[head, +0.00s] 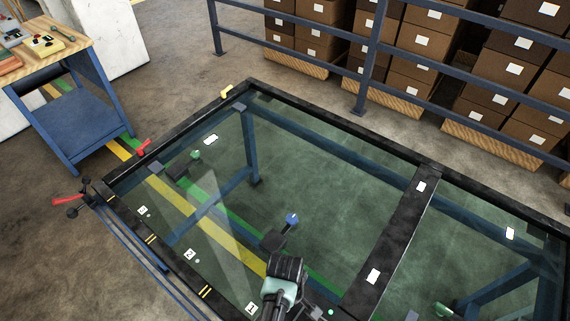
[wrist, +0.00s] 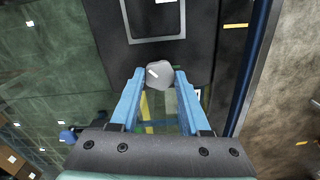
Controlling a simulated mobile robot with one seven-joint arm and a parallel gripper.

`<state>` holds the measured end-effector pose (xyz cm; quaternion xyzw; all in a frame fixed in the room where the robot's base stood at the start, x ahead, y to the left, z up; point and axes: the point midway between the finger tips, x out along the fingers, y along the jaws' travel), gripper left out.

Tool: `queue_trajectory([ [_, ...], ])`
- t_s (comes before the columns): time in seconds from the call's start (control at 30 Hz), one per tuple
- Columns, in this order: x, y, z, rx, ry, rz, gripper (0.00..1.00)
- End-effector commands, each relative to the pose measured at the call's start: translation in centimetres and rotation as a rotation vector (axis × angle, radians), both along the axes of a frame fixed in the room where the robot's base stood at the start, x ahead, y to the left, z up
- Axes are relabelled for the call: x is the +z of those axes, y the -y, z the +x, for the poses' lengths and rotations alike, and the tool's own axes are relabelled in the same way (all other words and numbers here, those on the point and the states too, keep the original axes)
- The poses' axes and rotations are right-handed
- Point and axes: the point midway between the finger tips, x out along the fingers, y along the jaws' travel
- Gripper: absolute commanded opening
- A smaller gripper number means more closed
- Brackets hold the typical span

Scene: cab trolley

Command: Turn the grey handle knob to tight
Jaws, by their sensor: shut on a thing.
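The grey knob (wrist: 160,74) is a rounded, pale piece between the tips of my gripper's two blue fingers (wrist: 159,84) in the wrist view. The fingers are shut on it, one at each side. Its marking and turn position cannot be read. In the head view my gripper (head: 287,268) is a dark body at the bottom centre, low over the glass-topped frame (head: 395,150). Its fingers and the grey knob are hidden there.
A blue knob (head: 292,218) on a dark lever is just beyond my gripper. A green knob (head: 195,154) sits farther left. Red handles (head: 68,200) stick out at the left edge. A wooden-topped bench (head: 45,60) stands left; boxes (head: 420,60) stand behind a rail.

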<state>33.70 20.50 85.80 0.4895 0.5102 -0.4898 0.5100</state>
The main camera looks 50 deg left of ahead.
Motion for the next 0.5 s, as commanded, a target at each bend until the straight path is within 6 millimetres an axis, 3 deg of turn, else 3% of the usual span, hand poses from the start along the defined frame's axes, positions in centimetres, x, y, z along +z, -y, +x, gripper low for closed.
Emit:
queue_trajectory([
  [0.5,0.12,-0.02,0.00,-0.491,0.001,0.000,0.00],
])
